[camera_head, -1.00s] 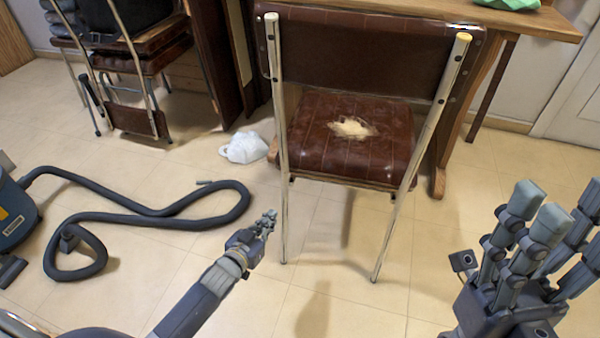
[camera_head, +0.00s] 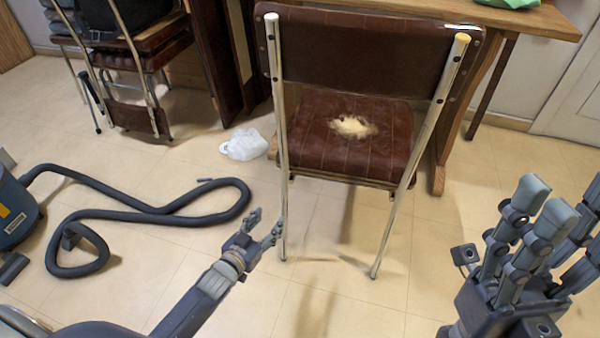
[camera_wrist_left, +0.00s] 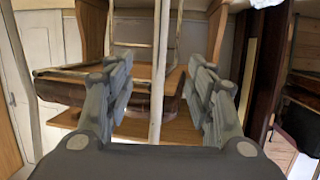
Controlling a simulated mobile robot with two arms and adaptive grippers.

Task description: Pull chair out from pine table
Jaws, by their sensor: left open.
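The chair (camera_head: 350,140) has a brown back, a worn patch on its seat and chrome legs. It stands upright with its back toward me, at the pine table (camera_head: 548,22). My left gripper (camera_head: 266,221) is open, low beside the chair's left rear leg. In the left wrist view, a chrome post of the chair (camera_wrist_left: 160,65) shows between the open fingers (camera_wrist_left: 159,92); I cannot tell whether they touch it. My right gripper (camera_head: 548,215) is open and empty at the lower right, apart from the chair.
A vacuum cleaner (camera_head: 14,215) and its dark hose (camera_head: 150,215) lie on the floor at left. A white bag (camera_head: 244,145) is left of the chair. Stacked chairs (camera_head: 130,60) stand at the back left. Tiled floor in front of the chair is clear.

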